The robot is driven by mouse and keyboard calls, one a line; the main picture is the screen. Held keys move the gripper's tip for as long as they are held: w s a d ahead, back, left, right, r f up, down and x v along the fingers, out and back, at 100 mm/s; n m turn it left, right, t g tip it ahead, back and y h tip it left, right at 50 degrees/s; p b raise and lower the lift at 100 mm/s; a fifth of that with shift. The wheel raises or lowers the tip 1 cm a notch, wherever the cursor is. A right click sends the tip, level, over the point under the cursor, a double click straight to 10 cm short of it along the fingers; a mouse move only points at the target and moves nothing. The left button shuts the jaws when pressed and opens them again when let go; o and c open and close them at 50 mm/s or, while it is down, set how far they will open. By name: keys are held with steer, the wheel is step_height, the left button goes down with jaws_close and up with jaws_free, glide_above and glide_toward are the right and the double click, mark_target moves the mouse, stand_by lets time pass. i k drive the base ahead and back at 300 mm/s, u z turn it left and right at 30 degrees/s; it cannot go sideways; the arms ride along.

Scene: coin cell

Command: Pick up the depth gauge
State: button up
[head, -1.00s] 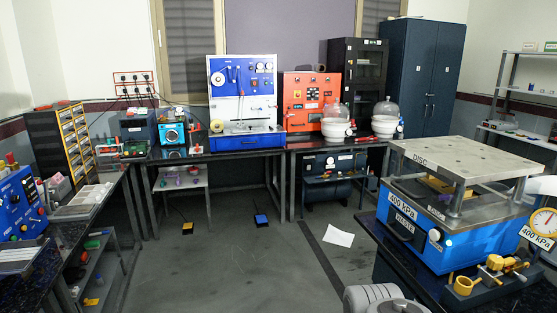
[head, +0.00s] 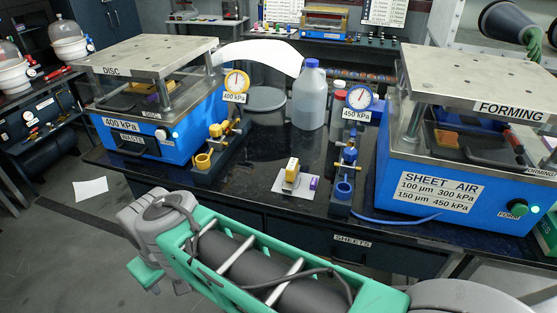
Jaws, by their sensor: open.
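A small yellow and white block-shaped device (head: 291,170), which may be the depth gauge, stands on a white card (head: 296,187) on the black bench. It is near the bench's front edge, between the two blue presses. A small purple piece (head: 313,183) is beside it at the card's right. My green and grey arm crosses the bottom of the head view, in front of the bench. My gripper is not visible, so I cannot see its jaws or its distance from the device.
The DISC press (head: 165,110) is on the left and the FORMING press (head: 430,175) on the right. A yellow valve stand (head: 203,160) and a blue valve stand (head: 343,188) flank the card. A blue-capped bottle (head: 308,98) stands behind. Some bare bench surrounds the card.

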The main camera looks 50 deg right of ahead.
mark_target(292, 169)
steer(key=z, duration=1.75)
